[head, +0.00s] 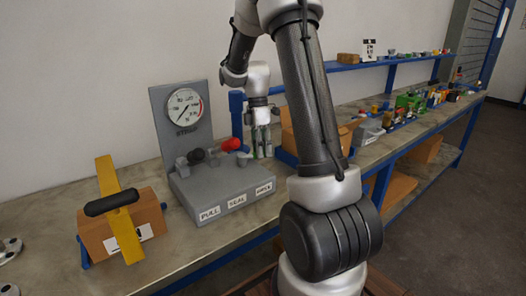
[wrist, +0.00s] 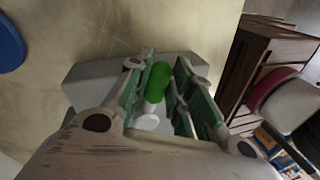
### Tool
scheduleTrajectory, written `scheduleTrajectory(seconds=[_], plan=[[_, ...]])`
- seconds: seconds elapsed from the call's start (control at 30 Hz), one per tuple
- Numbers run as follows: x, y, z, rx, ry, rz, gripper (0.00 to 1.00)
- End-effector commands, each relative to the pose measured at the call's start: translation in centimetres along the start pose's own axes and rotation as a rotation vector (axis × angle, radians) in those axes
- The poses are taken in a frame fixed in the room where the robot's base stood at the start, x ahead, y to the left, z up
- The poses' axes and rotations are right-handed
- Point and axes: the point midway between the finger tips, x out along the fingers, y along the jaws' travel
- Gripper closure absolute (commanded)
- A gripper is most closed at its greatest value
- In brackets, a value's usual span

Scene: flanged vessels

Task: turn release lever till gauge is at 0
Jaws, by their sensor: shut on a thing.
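The grey pressure unit (head: 215,187) stands on the bench with a round white gauge (head: 184,107) on its upright back plate. The needle is too small to read surely. A black-knobbed lever (head: 196,156) and a red-handled lever (head: 231,145) stick up from the unit. My gripper (head: 262,150) points down at the unit's right end, just right of the red handle. In the wrist view a green lever handle (wrist: 160,76) on a pale stem lies between the two fingers of my gripper (wrist: 163,92), which is shut on it. In the head view the fingers mostly hide this handle.
Another open carton (head: 290,130) sits behind my arm. Small parts and bins fill the bench (head: 185,255) farther right. A blue-edged shelf (head: 350,67) runs along the wall.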

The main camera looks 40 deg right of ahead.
Motion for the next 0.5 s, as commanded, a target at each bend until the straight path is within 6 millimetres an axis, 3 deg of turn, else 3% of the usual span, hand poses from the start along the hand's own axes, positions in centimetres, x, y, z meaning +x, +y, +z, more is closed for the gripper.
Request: scheduleTrajectory(seconds=[0.5], plan=[[-0.25,0.52,-0.03,-0.056,-0.016,0.005,1.0]])
